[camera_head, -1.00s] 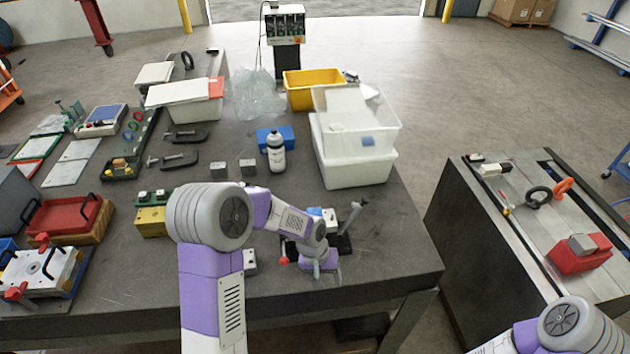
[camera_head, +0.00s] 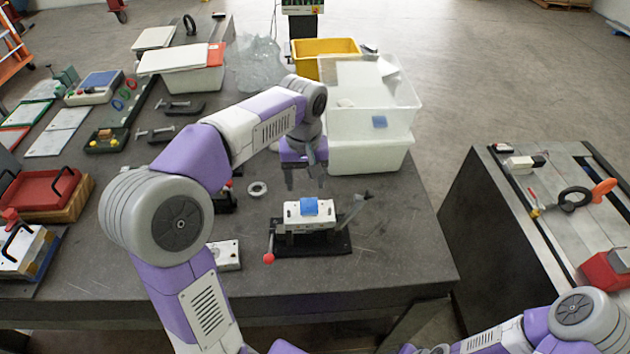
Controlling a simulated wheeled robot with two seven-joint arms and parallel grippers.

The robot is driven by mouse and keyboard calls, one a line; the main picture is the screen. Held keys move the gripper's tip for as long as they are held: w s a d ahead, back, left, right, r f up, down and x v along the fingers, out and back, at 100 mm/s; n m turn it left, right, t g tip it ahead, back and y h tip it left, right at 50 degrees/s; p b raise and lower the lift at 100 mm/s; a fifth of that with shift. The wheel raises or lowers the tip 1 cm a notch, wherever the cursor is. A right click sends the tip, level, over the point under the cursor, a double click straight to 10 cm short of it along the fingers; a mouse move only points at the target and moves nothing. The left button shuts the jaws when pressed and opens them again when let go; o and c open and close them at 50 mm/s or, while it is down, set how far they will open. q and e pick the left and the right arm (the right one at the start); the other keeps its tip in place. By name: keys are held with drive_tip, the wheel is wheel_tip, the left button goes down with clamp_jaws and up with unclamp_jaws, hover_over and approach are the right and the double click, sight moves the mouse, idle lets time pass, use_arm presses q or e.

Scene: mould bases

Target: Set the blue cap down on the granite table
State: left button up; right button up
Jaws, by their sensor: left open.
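A small blue piece, which looks like the blue cap (camera_head: 309,206), sits on top of a white block (camera_head: 292,216) in a black-based clamp fixture (camera_head: 322,246). The fixture stands on the dark granite table (camera_head: 385,270) and has a red-knobbed lever at its left. My left gripper (camera_head: 305,184) is open with its fingers pointing down, a little above and behind the blue piece, and appears empty and apart from it. My right arm shows at the lower right, but its gripper is out of view.
White bins (camera_head: 372,152) stand just behind my left gripper, with a yellow bin (camera_head: 325,48) beyond. A metal ring (camera_head: 257,189) and a light metal plate (camera_head: 226,255) lie left of the fixture. The table's right front is clear. A second bench (camera_head: 490,230) stands at right.

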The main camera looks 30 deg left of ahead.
sight(309, 204)
use_arm(q)
drive_tip(key=shift+w+f+b, duration=0.25)
drive_tip(key=shift+w+f, duration=0.2)
drive_tip(key=shift+f, duration=0.2)
drive_tip(key=shift+w+f+b, duration=0.25)
drive_tip(key=shift+w+f, duration=0.2)
drive_tip(key=shift+f, duration=0.45)
drive_tip(key=shift+s+f+b, duration=0.2)
drive_tip(key=shift+f+b, duration=0.65)
drive_tip(key=shift+f, duration=2.45)
use_arm(e)
drive_tip(key=shift+w+f, duration=0.3)
drive_tip(key=shift+f, duration=0.65)
drive_tip(key=shift+w+f, duration=0.3)
drive_tip(key=shift+f, duration=0.6)
